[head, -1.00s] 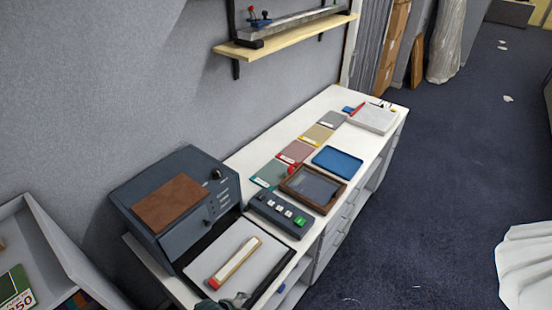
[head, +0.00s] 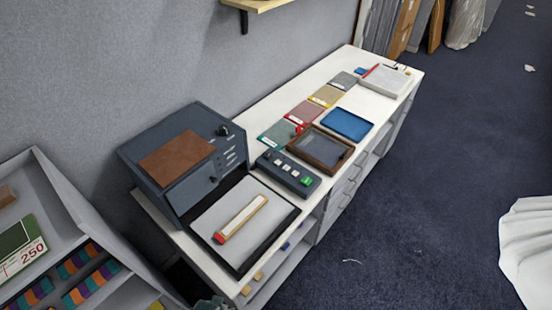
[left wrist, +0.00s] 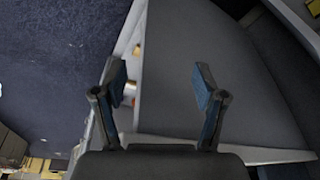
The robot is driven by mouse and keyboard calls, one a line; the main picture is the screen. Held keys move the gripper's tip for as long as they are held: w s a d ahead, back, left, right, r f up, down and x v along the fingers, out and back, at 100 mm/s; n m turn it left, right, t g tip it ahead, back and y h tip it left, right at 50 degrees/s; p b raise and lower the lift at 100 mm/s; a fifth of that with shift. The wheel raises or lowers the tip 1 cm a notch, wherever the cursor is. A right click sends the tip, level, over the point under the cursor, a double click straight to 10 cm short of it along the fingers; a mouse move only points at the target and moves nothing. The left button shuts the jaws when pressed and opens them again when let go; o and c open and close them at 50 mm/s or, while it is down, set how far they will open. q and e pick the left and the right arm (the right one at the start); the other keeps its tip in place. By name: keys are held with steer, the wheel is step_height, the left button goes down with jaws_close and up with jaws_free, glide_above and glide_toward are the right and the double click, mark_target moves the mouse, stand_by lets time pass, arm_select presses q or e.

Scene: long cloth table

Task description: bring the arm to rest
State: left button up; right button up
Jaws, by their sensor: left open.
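My left gripper (left wrist: 160,82) is open in the left wrist view, with its two blue-padded fingers apart and nothing between them. A grey panel or side surface shows beyond the fingers; I cannot tell how far off it is. In the head view, only a small part of my left gripper (head: 212,303) shows at the bottom edge, below the front of the white table (head: 185,238). My right gripper is not in view.
A dark machine (head: 183,160) stands on the table beside a grey pad (head: 215,215) with a red-ended stick (head: 240,219) on it. A button box (head: 288,173), brown tray (head: 320,148) and blue tray (head: 347,124) lie beyond. Carpet (head: 440,190) is open at right.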

arm_select(q)
steer(key=s+f+b, duration=0.1)
steer(key=s+f, duration=0.3)
steer(key=f, duration=0.5)
steer(key=s+a+f+g+b, duration=0.15)
steer(key=s+f, duration=0.25)
steer(key=f, duration=0.6)
steer(key=s+f+b, duration=0.2)
steer(key=s+f, duration=0.2)
steer(key=f, duration=0.5)
steer(key=s+a+f+b, duration=0.1)
steer(key=s+f, duration=0.5)
steer(key=s, duration=0.3)
steer(key=shift+a, duration=0.4)
steer(key=shift+f, duration=0.1)
